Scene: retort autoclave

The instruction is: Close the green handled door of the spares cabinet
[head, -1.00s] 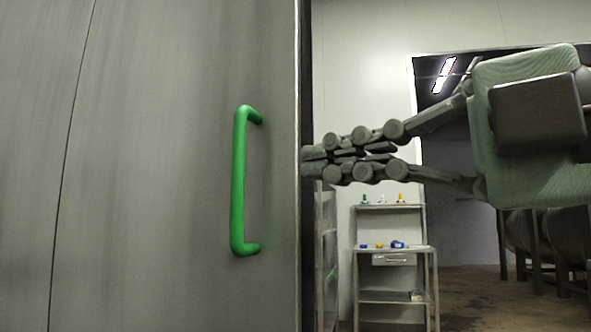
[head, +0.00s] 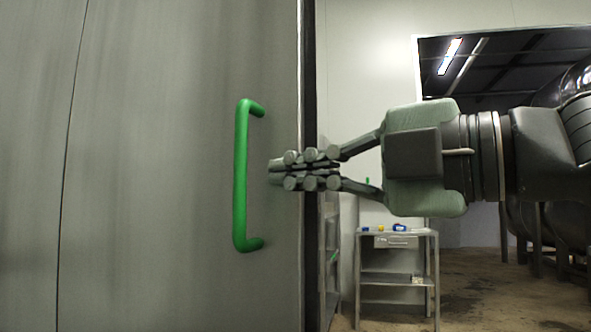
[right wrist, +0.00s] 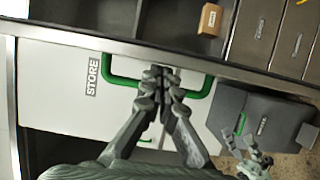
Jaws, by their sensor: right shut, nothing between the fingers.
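A tall grey cabinet door (head: 150,170) fills the left of the head view. Its upright green handle (head: 240,180) is near the door's right edge. My right gripper (head: 272,173) comes in from the right with its fingers together and empty. Its fingertips overlap the door's edge strip just right of the handle, apart from it; contact with the door cannot be told. In the right wrist view the shut fingertips (right wrist: 157,73) overlap a green handle (right wrist: 120,80) on a pale panel with a STORE label. How far the door stands open is unclear.
A grey metal stand (head: 395,238) with small coloured items is behind, beneath my right arm. A narrow shelf rack (head: 330,250) stands beside the door's edge. In the right wrist view a cardboard box (right wrist: 210,19) sits on a shelf beside grey drawers (right wrist: 255,32).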

